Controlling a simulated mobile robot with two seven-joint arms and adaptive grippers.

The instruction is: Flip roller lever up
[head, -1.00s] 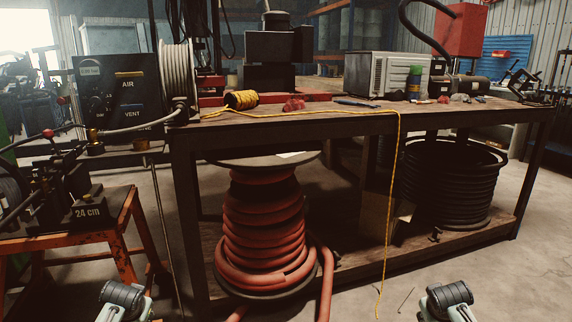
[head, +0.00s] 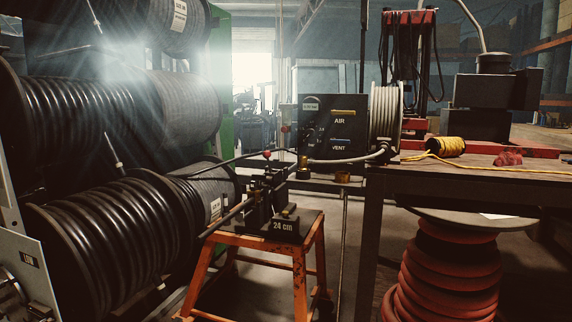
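A dark bench machine (head: 275,205) marked "24 cm" stands on an orange-legged stand near the middle of the head view. A lever with a red ball knob (head: 267,154) stands up at its top. I cannot tell whether this is the roller lever or how it is set, because the parts are small and dark. A dark bar or hose (head: 228,216) slants from the machine down to the left. Neither of my grippers is in view.
Large black hose reels (head: 105,235) fill the left side. A workbench (head: 480,182) with a yellow rope spool (head: 445,146) stands at the right, a red hose coil (head: 447,270) beneath it. An AIR/VENT panel (head: 333,130) stands behind the machine. The orange stand (head: 300,262) rests on concrete floor.

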